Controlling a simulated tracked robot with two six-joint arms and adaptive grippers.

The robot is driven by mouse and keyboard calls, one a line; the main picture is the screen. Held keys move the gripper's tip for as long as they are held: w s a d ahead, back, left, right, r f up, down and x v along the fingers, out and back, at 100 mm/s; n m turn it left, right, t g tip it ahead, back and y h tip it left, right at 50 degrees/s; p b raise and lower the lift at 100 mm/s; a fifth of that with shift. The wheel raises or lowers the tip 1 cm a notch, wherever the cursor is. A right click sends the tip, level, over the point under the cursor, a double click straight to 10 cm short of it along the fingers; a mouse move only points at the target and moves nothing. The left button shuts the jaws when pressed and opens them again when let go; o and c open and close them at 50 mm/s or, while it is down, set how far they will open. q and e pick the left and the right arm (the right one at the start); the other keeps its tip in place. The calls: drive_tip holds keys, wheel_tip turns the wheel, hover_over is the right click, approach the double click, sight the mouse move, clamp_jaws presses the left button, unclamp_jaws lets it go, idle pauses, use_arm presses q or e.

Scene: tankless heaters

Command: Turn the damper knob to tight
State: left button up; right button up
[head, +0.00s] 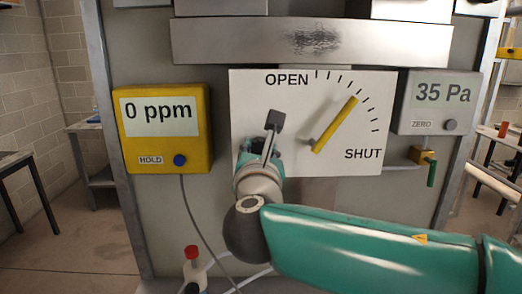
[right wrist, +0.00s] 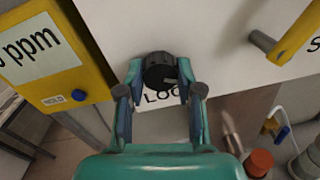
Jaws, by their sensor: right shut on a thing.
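The damper knob (right wrist: 158,66) is round and black, on the white panel, with a small pale mark on its lower right face. Below it are printed letters that begin "LOO"; the rest is covered. My right gripper (right wrist: 160,78) has one finger on each side of the knob and is shut on it. In the head view my right gripper (head: 270,132) reaches up to the lower left of the white panel (head: 245,88); I cannot clearly make out the knob there. The yellow damper handle (head: 336,122) slants up to the right between OPEN and SHUT. My left gripper is out of view.
A yellow meter (head: 166,160) reading 0 ppm hangs left of the panel, its cable hanging down. A grey gauge (head: 410,122) reading 35 Pa is on the right. A red-capped item (head: 192,255) is below. The yellow handle stands out from the panel, right of my gripper.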

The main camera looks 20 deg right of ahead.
drive_tip(key=shift+n, duration=0.4)
drive_tip(key=o, duration=1.2)
drive_tip(key=shift+c, duration=0.2)
drive_tip(key=shift+s, duration=0.1)
drive_tip(key=v, duration=1.1)
drive_tip(key=shift+s, duration=0.4)
drive_tip(key=shift+a+f, duration=0.1)
